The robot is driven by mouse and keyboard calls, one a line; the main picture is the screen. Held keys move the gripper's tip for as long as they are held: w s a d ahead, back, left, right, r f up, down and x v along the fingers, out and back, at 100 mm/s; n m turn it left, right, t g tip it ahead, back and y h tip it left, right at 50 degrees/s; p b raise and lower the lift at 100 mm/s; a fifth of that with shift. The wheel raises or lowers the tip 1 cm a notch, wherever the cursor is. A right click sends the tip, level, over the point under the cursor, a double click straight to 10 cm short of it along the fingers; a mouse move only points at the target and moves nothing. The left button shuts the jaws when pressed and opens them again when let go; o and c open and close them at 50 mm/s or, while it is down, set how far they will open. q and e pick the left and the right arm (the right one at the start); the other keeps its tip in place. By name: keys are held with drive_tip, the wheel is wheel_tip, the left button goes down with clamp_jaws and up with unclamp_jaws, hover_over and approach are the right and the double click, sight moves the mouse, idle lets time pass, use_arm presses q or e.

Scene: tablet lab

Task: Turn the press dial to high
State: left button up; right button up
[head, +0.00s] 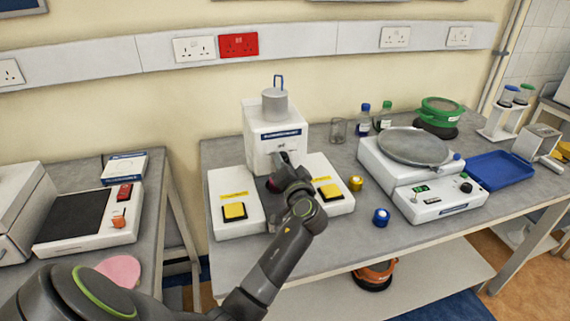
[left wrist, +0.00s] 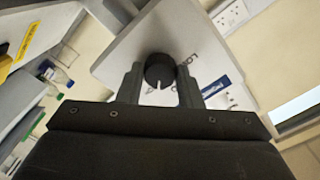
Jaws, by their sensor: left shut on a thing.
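The tablet press (head: 273,133) is a white upright unit with a grey cylinder on top, standing on the grey bench. Its black dial (left wrist: 160,70) has a white pointer line and sits on the white front panel (left wrist: 185,35) in the left wrist view. The printing around the dial is partly hidden and too small to read fully. My left gripper (left wrist: 161,85) is shut on the dial, one finger on each side. In the head view my left gripper (head: 284,160) is against the press front and hides the dial. My right gripper is not in view.
Yellow buttons (head: 234,211) sit on white pads either side of the press. A yellow-topped weight (head: 356,183) and a blue one (head: 381,216) stand to the right. A sieve shaker (head: 414,147) and a blue tray (head: 500,170) are further right. The bench front is clear.

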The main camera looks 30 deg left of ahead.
use_arm(q)
drive_tip(key=shift+r+m+p, duration=0.15)
drive_tip(key=shift+m+p, duration=0.2)
drive_tip(key=shift+m, duration=0.85)
drive_tip(key=o, duration=1)
drive_tip(key=shift+c, duration=0.2)
